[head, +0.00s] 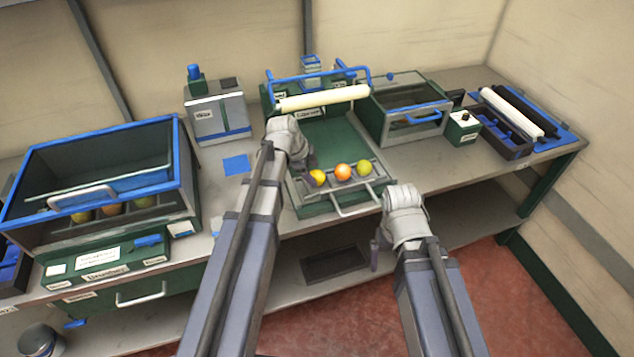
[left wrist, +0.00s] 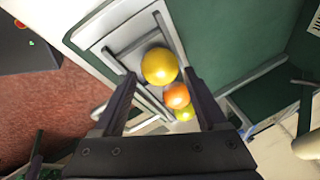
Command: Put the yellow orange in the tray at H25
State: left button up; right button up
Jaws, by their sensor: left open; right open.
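A yellow orange (head: 317,177) sits at the left end of a row of three fruits in the metal tray (head: 337,209) at the front of the green-bedded station. An orange one (head: 343,171) and a yellow-green one (head: 364,167) lie to its right. In the left wrist view the yellow orange (left wrist: 159,66) shows just beyond and between my open left fingertips (left wrist: 160,80); whether they touch it I cannot tell. In the head view my left gripper (head: 309,162) is just above and left of it. My right gripper (head: 377,246) hangs in front of the table edge, empty. No H25 label is readable.
A blue-framed glass cabinet (head: 180,160) with several fruits stands at left. A white roller (head: 322,97) spans the back of the station. A glass-topped box (head: 408,112) and a rack with rollers (head: 510,120) stand at right.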

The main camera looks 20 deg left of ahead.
aim_at(315, 173)
pick_arm(q)
jog(key=b+x, duration=0.1)
jog(key=x, duration=0.2)
jog(key=shift+b, duration=0.4)
jog(key=shift+r, duration=0.1)
pick_arm(e)
notch_tip(315, 173, down, 3)
jog(key=shift+r, duration=0.2)
pick_arm(q)
jog(key=c, duration=1.1)
jog(key=shift+o, duration=0.2)
jog(key=shift+r, duration=0.1)
pick_arm(e)
jog(key=shift+r, duration=0.1)
pick_arm(q)
notch_tip(315, 173, up, 10)
jog(key=p, duration=1)
pick_arm(e)
notch_tip(315, 173, up, 10)
